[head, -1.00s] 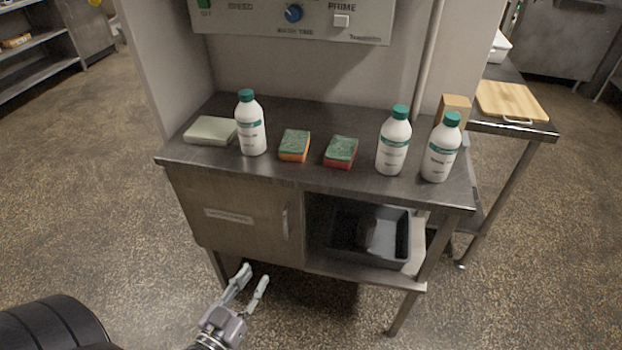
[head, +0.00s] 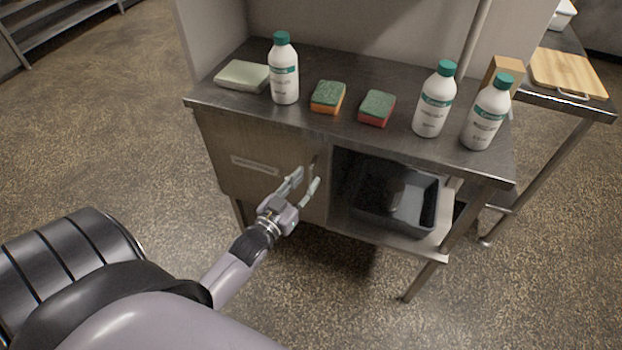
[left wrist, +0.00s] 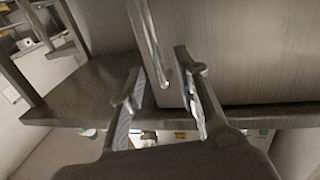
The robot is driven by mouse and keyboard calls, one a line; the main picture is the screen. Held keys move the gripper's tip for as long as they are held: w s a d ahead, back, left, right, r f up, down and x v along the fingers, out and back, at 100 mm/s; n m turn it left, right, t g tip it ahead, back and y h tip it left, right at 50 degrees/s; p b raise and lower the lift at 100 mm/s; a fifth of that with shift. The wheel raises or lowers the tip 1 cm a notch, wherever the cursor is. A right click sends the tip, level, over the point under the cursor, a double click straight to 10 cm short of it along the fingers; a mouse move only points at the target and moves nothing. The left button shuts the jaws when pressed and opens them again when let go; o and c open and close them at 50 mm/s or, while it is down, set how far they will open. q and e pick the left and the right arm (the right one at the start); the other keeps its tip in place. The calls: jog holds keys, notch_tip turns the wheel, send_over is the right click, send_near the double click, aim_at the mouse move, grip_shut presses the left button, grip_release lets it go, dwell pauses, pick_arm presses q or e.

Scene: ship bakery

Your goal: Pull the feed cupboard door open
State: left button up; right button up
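The feed cupboard door (head: 228,145) is a flat brownish metal panel with a pale label, on the left under the worktop, and it looks closed. Its upright handle (head: 315,163) is near the door's right edge, partly hidden by my gripper. My left gripper (head: 308,177) is open in front of the handle. In the left wrist view, the handle (left wrist: 149,38) is a metal bar that appears between the two spread fingers (left wrist: 157,70), beside the door face (left wrist: 245,50). I cannot tell whether the fingers touch it. My right gripper is not in view.
The worktop (head: 345,128) carries white bottles (head: 284,72), two sponges (head: 328,97) and a pale pad (head: 242,76). Right of the door, an open shelf holds a dark tub (head: 395,200). A side table with a cutting board (head: 567,72) stands at right. The floor in front is clear.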

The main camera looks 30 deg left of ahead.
aim_at(310, 176)
pick_arm(q)
jog(key=shift+w+b, duration=0.45)
jog(key=shift+w, duration=1.15)
grip_shut()
